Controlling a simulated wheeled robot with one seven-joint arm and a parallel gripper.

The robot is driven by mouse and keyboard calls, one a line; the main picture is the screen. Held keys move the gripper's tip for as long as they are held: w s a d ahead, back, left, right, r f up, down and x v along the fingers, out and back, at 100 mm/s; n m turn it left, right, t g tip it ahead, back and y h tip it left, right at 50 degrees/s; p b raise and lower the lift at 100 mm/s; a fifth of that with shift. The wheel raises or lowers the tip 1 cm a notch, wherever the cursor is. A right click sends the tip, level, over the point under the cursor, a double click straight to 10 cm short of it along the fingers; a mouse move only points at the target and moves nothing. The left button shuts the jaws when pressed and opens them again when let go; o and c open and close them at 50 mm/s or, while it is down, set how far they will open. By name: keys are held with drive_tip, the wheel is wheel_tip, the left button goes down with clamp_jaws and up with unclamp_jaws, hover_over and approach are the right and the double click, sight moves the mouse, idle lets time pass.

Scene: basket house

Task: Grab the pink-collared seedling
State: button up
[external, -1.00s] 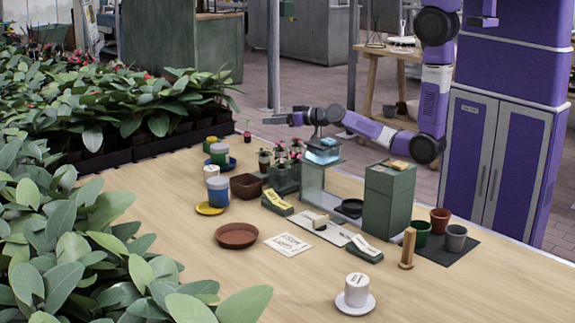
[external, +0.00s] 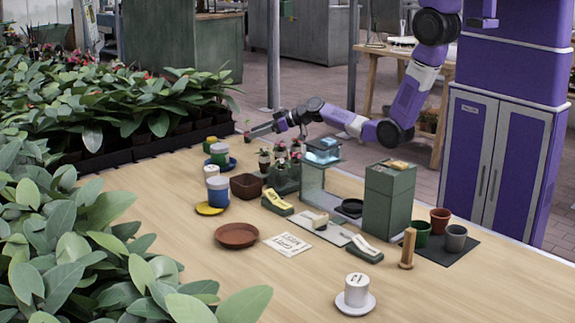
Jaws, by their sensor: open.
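Several small potted seedlings stand in and around a green tray (external: 283,186) at the back of the table. One has a dark pot and green leaves (external: 264,160), and others show reddish-pink parts (external: 281,150). A separate small seedling with a pink-red top (external: 247,126) stands at the table's far edge, left of the tray. My gripper (external: 250,133) is open and level beside this lone seedling, its fingertips overlapping it in the picture. I cannot tell whether the stem is between the fingers. Which seedling has a pink collar is too small to make out.
A clear box with a blue-topped item (external: 322,157) and a green block (external: 389,200) stand right of the tray.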

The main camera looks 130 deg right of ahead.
drive_tip(key=shift+x, duration=2)
drive_tip(key=shift+s+d, duration=0.1)
clamp_jaws()
